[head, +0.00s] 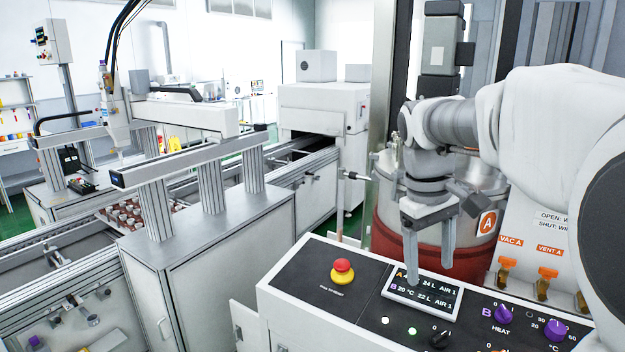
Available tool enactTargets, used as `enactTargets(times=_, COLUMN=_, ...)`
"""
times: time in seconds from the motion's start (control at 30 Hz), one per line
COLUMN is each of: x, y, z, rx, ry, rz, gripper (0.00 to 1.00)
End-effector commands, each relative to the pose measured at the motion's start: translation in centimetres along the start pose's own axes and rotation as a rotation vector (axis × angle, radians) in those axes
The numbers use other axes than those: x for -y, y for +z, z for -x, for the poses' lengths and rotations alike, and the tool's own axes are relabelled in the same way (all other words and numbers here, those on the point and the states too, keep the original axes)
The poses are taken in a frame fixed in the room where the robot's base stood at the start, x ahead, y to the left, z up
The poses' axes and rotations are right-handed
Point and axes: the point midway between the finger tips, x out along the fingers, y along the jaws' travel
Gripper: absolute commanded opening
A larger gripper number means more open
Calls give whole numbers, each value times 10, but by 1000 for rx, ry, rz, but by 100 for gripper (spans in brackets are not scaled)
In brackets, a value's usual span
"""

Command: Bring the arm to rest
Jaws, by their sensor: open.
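My gripper (428,272) hangs from my white and grey arm at the right of the head view. Its two fingers point down and stand apart, with nothing between them. The fingertips are over the control panel (290,288), in front of its small display (423,297). I cannot tell how far above the panel they are. The arm is bent, its upper links filling the right edge of the view.
A red emergency button (343,266), purple knobs (556,328) and orange-handled valves (547,274) are near the gripper. A metal tank with a red band (396,240) stands behind it. The conveyor line (185,185) with metal posts runs along the left.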

Motion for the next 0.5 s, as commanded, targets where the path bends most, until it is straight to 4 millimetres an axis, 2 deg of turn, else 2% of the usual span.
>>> enactTargets(times=0.03, x=9, y=13, z=5, rx=-40, ry=1, rz=-22, gripper=74)
enactTargets(times=0.23, x=43, y=52, z=9, rx=-183, ry=-11, rz=-123, gripper=74)
enactTargets(times=0.5, x=88, y=102, z=-4, rx=-370, ry=-43, rz=-262, gripper=74)
